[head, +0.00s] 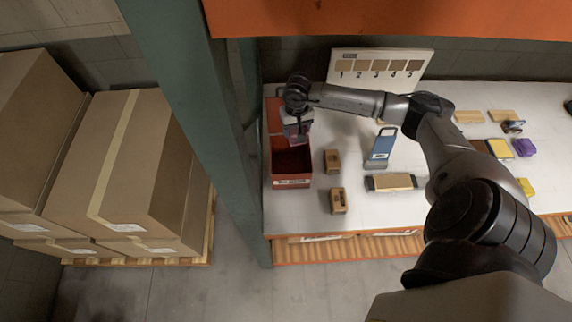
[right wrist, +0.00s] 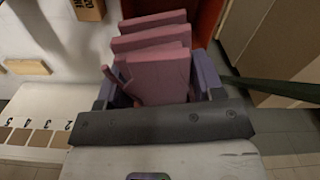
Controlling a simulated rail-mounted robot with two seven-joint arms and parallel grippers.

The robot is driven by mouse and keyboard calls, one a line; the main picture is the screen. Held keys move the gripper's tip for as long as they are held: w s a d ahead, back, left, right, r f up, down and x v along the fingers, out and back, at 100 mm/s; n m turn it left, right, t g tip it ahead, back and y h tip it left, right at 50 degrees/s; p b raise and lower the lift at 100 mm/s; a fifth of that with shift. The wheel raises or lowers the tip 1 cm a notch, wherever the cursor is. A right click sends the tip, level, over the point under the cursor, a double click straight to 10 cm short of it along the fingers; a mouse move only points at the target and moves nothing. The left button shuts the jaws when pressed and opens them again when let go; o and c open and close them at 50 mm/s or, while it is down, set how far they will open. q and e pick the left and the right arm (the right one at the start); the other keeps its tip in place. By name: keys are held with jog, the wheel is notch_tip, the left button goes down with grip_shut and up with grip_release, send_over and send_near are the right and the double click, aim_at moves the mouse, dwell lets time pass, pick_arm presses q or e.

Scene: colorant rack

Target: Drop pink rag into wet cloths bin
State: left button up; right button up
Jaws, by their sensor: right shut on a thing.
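The pink rag (right wrist: 155,72) is a folded stack of flat pink layers, held between the purple-grey fingers of my right gripper (right wrist: 157,88) in the right wrist view. In the head view my right gripper (head: 297,132) is over the back part of an open red bin (head: 291,164) with a label on its front. The front of the bin's inside looks dark and empty. The red bin also shows in part behind the rag in the right wrist view (right wrist: 208,18). The rag is mostly hidden by the gripper in the head view. My left gripper is not in view.
A green post (head: 190,90) stands just left of the bin. Two small brown blocks (head: 333,161) and a blue scraper-like tool (head: 381,150) lie to its right on the white shelf (head: 300,215). A numbered board (head: 375,66) stands behind. An orange beam (head: 390,18) crosses above.

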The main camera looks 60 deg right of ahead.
jog(key=shift+w+a+f+b, duration=0.15)
jog(key=shift+f+b, duration=0.15)
jog(key=shift+f, duration=0.4)
notch_tip(320, 180, down, 4)
jog(key=shift+f+b, duration=0.1)
jog(key=shift+b, duration=0.8)
jog(key=o, duration=1.1)
jog(key=shift+o, duration=0.2)
notch_tip(320, 180, up, 13)
jog(key=b, duration=0.2)
jog(key=shift+f+b, duration=0.15)
jog(key=shift+b, duration=0.2)
jog(key=shift+r, duration=0.55)
